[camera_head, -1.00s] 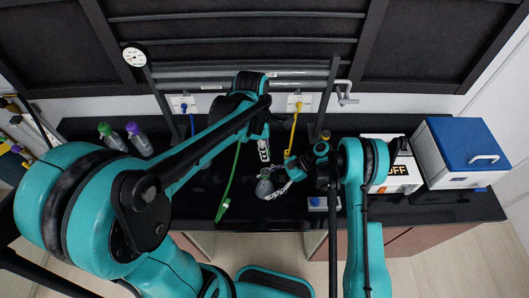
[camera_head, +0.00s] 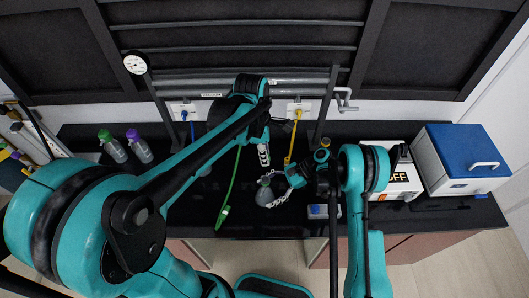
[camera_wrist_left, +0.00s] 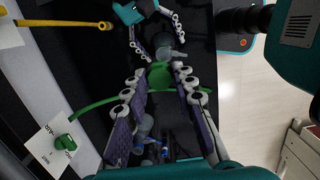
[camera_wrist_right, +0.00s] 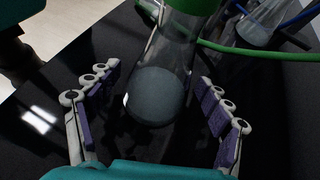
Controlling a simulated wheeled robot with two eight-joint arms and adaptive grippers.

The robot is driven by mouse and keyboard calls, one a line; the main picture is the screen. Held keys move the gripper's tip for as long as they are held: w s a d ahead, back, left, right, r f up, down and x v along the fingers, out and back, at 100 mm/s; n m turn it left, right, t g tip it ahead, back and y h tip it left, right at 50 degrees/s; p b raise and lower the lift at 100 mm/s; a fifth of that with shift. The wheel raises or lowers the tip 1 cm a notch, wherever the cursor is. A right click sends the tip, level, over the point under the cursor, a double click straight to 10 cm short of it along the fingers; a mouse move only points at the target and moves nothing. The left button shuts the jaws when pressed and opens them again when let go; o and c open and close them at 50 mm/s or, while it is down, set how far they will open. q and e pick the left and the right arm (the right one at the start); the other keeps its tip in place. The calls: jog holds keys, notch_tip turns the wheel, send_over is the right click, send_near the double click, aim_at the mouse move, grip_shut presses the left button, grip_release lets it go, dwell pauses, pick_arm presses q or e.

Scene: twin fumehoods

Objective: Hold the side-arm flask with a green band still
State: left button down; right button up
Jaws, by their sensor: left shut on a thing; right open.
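The side-arm flask is clear, with grey contents and a green band. It stands near the middle of the counter in the head view (camera_head: 265,195) and fills the centre of the right wrist view (camera_wrist_right: 158,95). My left gripper (camera_head: 263,155) appears shut on its upper part; in the left wrist view the green band (camera_wrist_left: 160,76) lies between the fingertips (camera_wrist_left: 162,80). My right gripper (camera_head: 283,188) is open around the lower body, with a gap on each side between fingers (camera_wrist_right: 158,88) and glass.
A green hose (camera_head: 231,185) runs close behind the flask. A second flask (camera_wrist_right: 255,32) with a blue hose stands nearby. A yellow hose (camera_head: 291,145) hangs at the back. Two capped bottles (camera_head: 117,152) stand left; a white device (camera_head: 400,180) and blue-lidded box (camera_head: 462,155) stand right.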

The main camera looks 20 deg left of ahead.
jog(key=shift+r, duration=0.6)
jog(key=o, duration=0.5)
jog(key=shift+v, duration=4)
jog(key=shift+s, duration=0.1)
